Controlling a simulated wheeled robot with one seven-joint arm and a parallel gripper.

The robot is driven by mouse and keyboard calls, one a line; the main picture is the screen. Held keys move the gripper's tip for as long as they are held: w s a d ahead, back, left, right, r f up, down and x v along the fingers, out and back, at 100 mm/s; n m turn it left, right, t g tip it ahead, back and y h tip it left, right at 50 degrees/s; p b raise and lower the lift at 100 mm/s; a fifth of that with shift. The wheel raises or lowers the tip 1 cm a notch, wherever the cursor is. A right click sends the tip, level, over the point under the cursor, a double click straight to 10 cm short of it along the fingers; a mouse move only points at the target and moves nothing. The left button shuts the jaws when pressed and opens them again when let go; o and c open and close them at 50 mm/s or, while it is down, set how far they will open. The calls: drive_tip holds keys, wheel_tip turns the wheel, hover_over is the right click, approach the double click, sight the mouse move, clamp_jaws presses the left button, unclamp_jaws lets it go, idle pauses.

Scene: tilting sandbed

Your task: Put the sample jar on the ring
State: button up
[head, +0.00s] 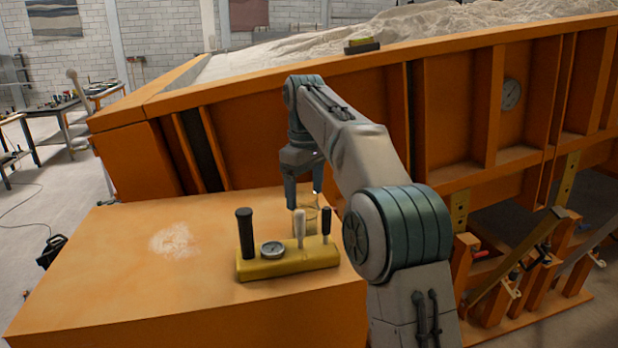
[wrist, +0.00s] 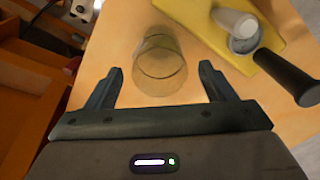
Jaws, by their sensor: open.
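The sample jar (head: 311,215) is clear glass and stands on the orange bench top, partly hidden behind a white lever in the head view. In the wrist view the jar (wrist: 160,58) shows empty-looking, just ahead of the fingertips and centred between them. My gripper (head: 304,194) points down at the jar with its fingers spread. No clear ring shows; a pale, whitish patch (head: 174,240) lies on the bench top to the left.
A yellow control block (head: 290,262) with a black handle (head: 245,232), a gauge (head: 272,249) and levers stands in front of the jar. The orange sandbed wall (head: 450,100) rises behind. The bench top (head: 110,275) is clear on the left.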

drive_tip(key=shift+r, duration=1.95)
